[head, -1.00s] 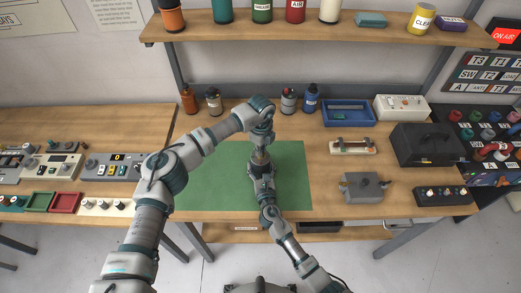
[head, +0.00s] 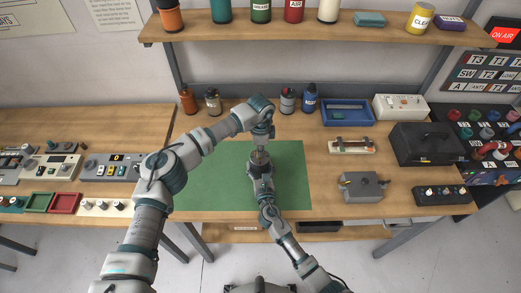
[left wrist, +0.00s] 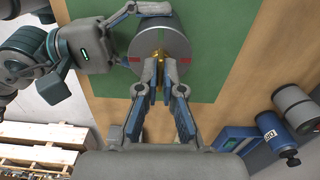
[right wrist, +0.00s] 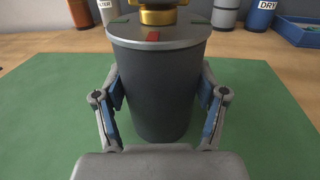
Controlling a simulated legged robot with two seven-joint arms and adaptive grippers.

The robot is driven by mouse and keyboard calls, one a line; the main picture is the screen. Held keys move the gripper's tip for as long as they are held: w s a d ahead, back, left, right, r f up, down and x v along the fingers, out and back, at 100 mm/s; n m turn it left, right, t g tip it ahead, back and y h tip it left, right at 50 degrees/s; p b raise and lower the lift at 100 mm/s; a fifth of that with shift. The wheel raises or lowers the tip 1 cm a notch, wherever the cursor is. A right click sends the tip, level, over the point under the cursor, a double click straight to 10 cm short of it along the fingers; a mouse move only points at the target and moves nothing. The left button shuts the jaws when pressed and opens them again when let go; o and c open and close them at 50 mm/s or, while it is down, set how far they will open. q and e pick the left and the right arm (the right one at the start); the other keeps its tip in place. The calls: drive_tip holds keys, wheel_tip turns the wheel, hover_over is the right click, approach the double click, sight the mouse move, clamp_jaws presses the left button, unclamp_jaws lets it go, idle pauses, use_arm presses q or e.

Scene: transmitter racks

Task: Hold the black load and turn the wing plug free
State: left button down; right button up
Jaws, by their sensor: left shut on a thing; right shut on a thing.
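The black load (right wrist: 155,95) is a dark upright cylinder with a grey metal top, standing over the green mat (right wrist: 40,125). My right gripper (right wrist: 160,92) is shut on its sides, one finger pad on each side. The brass wing plug (right wrist: 158,16) is at the middle of the top; red and green marks lie around it. In the left wrist view my left gripper (left wrist: 163,78) is shut on the wing plug (left wrist: 160,55) from above, its fingertips hiding most of it. In the head view my left gripper (head: 262,142) and right gripper (head: 261,168) largely hide the load.
Bottles (head: 189,99) stand along the back of the bench. To the right are a blue tray (head: 347,112), a small board (head: 351,147), a grey box (head: 362,187) and a black case (head: 427,143). The mat around the load is clear.

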use_arm(q)
drive_tip(key=shift+d, duration=0.25)
use_arm(e)
drive_tip(key=shift+s+a, duration=0.15)
drive_tip(key=shift+a, duration=0.2)
use_arm(q)
drive_tip(key=c, duration=1.3)
unclamp_jaws()
drive_tip(key=shift+a, duration=0.1)
use_arm(e)
drive_tip(key=shift+f, duration=0.1)
use_arm(q)
drive_tip(key=shift+a, duration=0.15)
use_arm(e)
drive_tip(key=shift+d, duration=0.1)
use_arm(q)
wheel_tip(320, 180, up, 12)
use_arm(e)
drive_tip(key=shift+d, duration=0.15)
drive_tip(key=o, duration=1.6)
